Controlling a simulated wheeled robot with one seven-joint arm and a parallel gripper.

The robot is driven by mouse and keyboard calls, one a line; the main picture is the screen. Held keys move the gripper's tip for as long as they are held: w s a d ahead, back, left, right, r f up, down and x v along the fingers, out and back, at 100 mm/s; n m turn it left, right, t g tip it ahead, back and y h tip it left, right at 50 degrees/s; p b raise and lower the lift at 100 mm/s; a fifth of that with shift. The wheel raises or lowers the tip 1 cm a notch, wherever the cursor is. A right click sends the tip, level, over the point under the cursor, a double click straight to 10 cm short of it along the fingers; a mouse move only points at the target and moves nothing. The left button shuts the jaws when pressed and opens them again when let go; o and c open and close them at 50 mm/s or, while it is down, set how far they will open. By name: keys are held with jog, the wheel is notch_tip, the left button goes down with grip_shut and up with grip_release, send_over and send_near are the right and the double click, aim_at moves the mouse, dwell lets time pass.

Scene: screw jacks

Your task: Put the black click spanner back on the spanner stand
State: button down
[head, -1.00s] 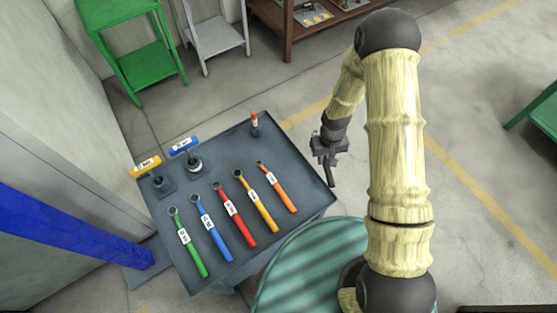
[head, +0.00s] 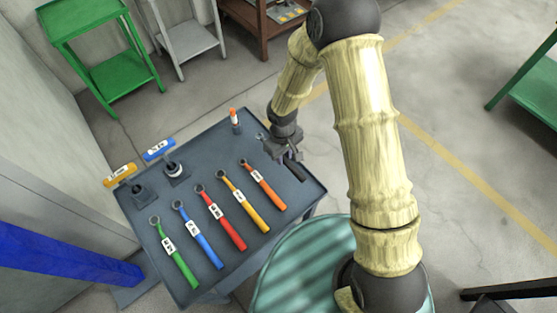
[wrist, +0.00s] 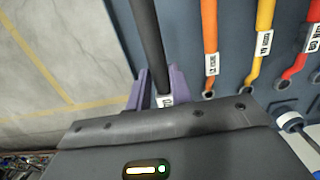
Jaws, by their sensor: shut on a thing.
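The black click spanner (wrist: 148,45) is held between the purple fingertips of my gripper (wrist: 158,88), which is shut on it beside its white label. In the head view, my gripper (head: 286,153) is over the right end of the dark spanner stand (head: 215,150), and the black spanner's handle (head: 294,169) points toward the near right edge. A ring end (head: 262,137) shows left of my gripper. The orange spanner (head: 263,185) lies nearest, left of the black one and roughly parallel to it. I cannot tell whether the black spanner touches the stand.
Yellow (head: 233,196), red (head: 220,218), blue (head: 197,235) and green (head: 174,254) spanners lie in a row. Yellow-handled (head: 119,175) and blue-handled (head: 159,149) tools stand at the left, an orange-and-white item (head: 235,120) at the far corner. A green shelf (head: 110,72) stands behind.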

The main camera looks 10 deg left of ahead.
jog(key=shift+f, duration=1)
jog(key=shift+f, duration=2.2)
jog(key=c, duration=1.3)
grip_release()
jog(key=shift+o, duration=0.2)
jog(key=r, duration=1.2)
jog(key=shift+w+a+r, duration=0.1)
jog(key=shift+w+a, duration=0.15)
